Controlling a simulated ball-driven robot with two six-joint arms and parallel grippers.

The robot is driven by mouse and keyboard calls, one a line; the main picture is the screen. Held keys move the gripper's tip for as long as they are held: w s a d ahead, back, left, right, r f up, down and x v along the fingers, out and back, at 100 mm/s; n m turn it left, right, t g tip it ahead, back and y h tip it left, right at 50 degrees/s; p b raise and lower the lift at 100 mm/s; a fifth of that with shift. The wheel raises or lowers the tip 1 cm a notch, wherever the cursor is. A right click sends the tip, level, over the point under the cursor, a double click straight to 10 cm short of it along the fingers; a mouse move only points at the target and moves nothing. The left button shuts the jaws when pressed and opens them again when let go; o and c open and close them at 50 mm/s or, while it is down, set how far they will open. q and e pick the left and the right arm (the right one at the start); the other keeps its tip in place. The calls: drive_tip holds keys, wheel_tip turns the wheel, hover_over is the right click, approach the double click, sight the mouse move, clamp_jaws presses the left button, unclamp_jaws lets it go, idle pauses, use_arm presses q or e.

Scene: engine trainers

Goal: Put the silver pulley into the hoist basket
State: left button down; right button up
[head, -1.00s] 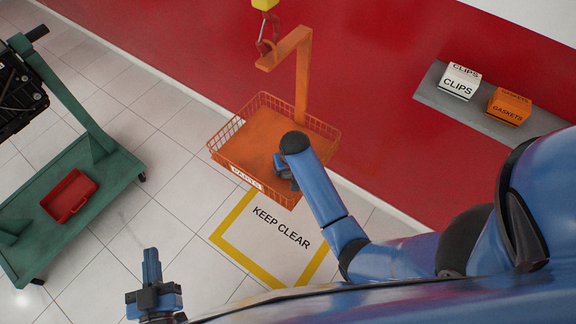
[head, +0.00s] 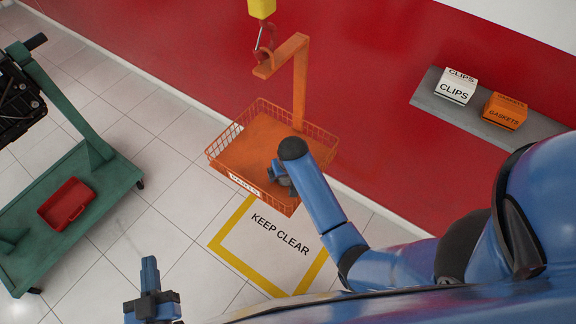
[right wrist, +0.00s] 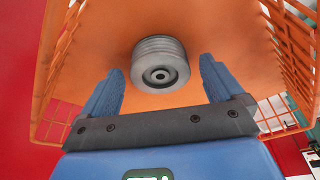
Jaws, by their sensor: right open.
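The silver pulley (right wrist: 160,64) rests on the orange floor of the hoist basket in the right wrist view, grooved rim and dark centre hole showing. It lies just beyond and between the two spread fingers of my right gripper (right wrist: 162,85), with a gap on both sides. The orange wire hoist basket (head: 262,135) hangs from a hook in the head view. My right arm reaches into it, and its wrist hides the pulley there. My left gripper (head: 150,272) is low at left over the floor, away from the basket; I cannot tell if its fingers are apart.
A green engine stand (head: 105,192) with a red tray (head: 67,204) is at left. A grey shelf (head: 440,106) on the red wall holds a CLIPS box (head: 455,87) and a GASKETS box (head: 505,112). A yellow-framed KEEP CLEAR floor area (head: 235,258) lies below the basket.

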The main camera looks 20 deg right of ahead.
drive_tip(key=v, duration=1.1)
drive_tip(key=shift+r, duration=0.2)
drive_tip(key=shift+f, duration=0.1)
